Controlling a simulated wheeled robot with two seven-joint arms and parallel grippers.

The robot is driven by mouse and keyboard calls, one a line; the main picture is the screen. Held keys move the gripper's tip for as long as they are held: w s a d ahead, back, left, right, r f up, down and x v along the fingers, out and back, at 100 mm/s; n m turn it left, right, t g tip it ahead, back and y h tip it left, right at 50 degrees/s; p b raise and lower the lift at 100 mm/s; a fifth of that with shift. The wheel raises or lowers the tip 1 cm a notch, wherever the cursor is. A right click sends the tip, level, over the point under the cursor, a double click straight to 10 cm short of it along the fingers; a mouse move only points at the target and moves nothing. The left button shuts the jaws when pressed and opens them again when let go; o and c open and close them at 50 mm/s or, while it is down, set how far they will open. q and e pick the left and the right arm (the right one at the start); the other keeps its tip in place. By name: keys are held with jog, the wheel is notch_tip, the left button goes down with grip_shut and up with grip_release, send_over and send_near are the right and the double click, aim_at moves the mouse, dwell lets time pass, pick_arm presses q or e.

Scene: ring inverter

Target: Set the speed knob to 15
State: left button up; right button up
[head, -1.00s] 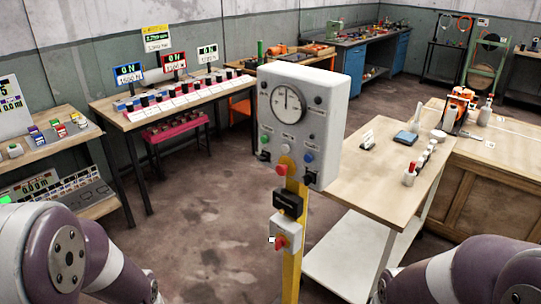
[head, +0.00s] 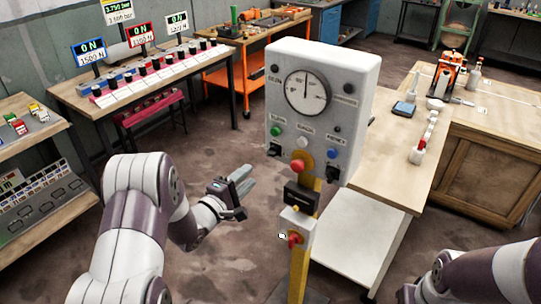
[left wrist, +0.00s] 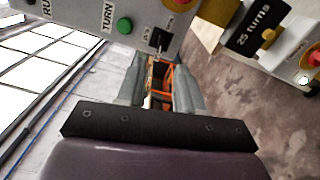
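The grey control box (head: 318,110) stands on a yellow post, with a round white dial (head: 306,93) whose needle points near the top. Black controls sit at its lower left (head: 274,150) and lower right (head: 333,173); I cannot tell which is the speed knob, as the small labels are unreadable. Below are a red button (head: 298,166), a black box and a smaller box with a red-yellow knob (head: 295,237). My left gripper (head: 247,180) is open and empty, left of the post, below the box. In the left wrist view its fingers (left wrist: 160,80) are apart, near the black switch (left wrist: 159,40).
A wooden table (head: 385,180) with small items is close behind the box on the right. Floor between the left bench and the post is clear. My right arm shows at lower right.

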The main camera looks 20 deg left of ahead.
aim_at(270, 155)
pick_arm(q)
jog(key=p+x, duration=0.1)
jog(key=x, duration=0.8)
jog(key=shift+w+f, duration=0.1)
jog(key=shift+w, duration=0.25)
jog(key=shift+w+f, duration=0.15)
jog(key=shift+w, duration=0.4)
jog(key=shift+c, duration=0.3)
grip_shut()
